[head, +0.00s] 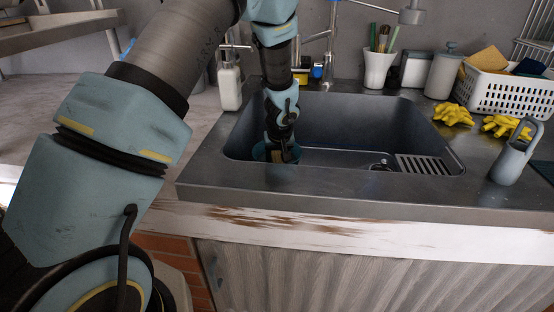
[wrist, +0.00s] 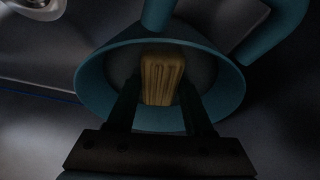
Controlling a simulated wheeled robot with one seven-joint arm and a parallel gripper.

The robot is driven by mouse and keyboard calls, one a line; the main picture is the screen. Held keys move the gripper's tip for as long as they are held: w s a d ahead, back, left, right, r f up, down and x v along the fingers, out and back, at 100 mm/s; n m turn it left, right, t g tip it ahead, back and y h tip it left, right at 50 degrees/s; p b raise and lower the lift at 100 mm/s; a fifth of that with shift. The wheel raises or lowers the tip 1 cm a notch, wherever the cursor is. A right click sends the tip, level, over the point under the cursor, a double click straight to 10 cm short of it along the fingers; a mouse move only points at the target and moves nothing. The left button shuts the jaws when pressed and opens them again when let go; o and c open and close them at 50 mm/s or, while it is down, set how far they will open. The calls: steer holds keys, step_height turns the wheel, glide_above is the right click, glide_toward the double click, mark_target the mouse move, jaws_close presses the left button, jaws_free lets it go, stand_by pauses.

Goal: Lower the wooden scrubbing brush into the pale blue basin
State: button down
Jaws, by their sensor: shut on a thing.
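My gripper (head: 281,150) points down into the sink, near its front left corner. In the wrist view, my gripper (wrist: 160,100) is shut on the wooden brush (wrist: 163,80), with a dark finger on each side. The brush shows as a pale brown block in front of the opening of a round blue vessel, which looks like the basin (wrist: 88,82). The basin's blue edge also shows in the head view (head: 261,152), partly hidden by my gripper. I cannot tell whether the brush touches the basin's bottom. The brush cannot be made out in the head view.
The grey sink (head: 345,115) has a slotted drain plate (head: 425,165) at its right. A soap bottle (head: 230,85) stands at the left. Yellow gloves (head: 453,114), a white basket (head: 505,93) and a grey-blue jug (head: 511,160) sit at the right. The sink's middle is clear.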

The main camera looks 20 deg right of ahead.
steer(key=shift+f+b, duration=0.35)
steer(key=shift+f, duration=0.05)
stand_by(0.4)
steer(key=shift+c, duration=1)
jaws_free()
